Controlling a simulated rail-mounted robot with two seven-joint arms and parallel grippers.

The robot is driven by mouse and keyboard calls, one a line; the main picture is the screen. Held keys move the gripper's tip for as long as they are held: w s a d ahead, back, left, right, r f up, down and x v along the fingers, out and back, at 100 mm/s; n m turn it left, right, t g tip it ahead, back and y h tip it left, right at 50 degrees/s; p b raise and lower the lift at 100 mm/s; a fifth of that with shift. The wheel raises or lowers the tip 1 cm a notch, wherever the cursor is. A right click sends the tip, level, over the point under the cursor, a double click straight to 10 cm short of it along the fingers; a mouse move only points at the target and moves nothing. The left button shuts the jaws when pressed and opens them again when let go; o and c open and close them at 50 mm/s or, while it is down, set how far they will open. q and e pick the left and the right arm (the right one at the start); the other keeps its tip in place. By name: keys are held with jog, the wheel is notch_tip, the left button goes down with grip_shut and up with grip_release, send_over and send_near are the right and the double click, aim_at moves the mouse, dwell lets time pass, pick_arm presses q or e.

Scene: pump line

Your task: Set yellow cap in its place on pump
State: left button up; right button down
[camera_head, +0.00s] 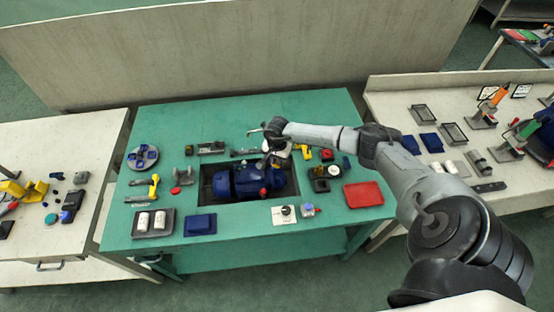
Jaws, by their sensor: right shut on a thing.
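The blue pump (248,180) lies in a dark recessed tray (207,184) in the middle of the green table. My right arm reaches in from the right, and my right gripper (267,161) is just above the pump's upper right part. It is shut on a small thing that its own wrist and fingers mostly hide. I cannot make out the thing's colour or whether it touches the pump. I cannot pick out the yellow cap for certain. A yellow item (306,152) lies right of the gripper. My left gripper is not in view.
The green table (180,253) also holds a red tray (363,194), a blue block (200,224), a tray of white cylinders (153,222), a round holder (142,157) and a yellow-handled tool (154,186). Pale benches stand left and right. A partition (230,50) stands behind.

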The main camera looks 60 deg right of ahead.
jog(key=c, duration=1)
grip_release()
jog(key=shift+r+p, duration=1.05)
jog(key=shift+r, duration=0.5)
jog(key=shift+r+p, duration=0.9)
jog(key=shift+r, duration=0.55)
